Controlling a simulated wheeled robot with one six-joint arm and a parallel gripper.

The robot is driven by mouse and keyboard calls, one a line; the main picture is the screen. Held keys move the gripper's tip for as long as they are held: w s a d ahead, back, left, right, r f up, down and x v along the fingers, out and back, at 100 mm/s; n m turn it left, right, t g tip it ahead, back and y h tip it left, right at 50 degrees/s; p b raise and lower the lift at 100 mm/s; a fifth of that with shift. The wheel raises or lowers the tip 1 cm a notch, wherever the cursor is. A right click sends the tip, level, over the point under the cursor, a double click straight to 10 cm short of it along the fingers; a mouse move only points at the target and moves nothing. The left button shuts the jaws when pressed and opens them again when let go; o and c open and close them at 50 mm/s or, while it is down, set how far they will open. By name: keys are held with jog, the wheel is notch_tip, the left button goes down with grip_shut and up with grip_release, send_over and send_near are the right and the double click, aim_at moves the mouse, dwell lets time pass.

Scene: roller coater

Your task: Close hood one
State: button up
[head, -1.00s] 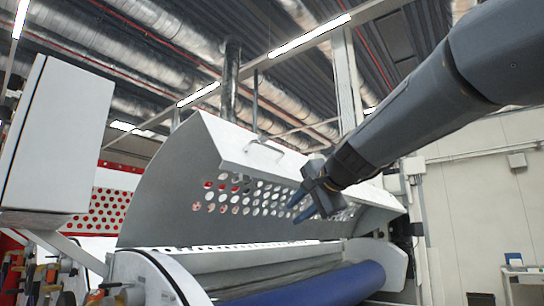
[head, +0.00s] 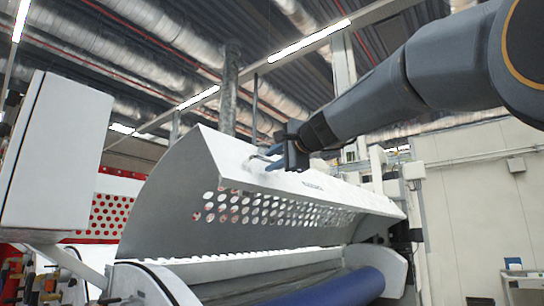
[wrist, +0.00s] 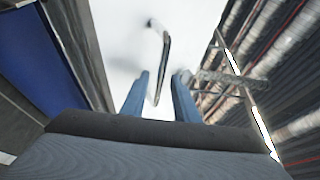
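The hood (head: 175,190), a pale curved cover with a row-patterned band of round holes, stands raised over the machine's blue roller (head: 335,290). My gripper (head: 262,159) is at the upper front edge of the hood, beside its bar handle. In the wrist view the handle (wrist: 164,55) runs as a thin metal bar into the gap between my two blue fingers (wrist: 160,85). The fingers are apart, with space visible around the bar. In the head view the fingers hide most of the handle.
A white box-like panel (head: 55,155) stands at the left, by a red perforated panel (head: 98,215). A vertical pipe (head: 230,90) and ceiling ducts are behind and above the hood. The pale wall at the right is clear of my arm.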

jog(key=shift+w+a, duration=0.1)
jog(key=shift+w, duration=0.05)
jog(key=shift+c, duration=0.4)
grip_shut()
jog(key=shift+f, duration=0.1)
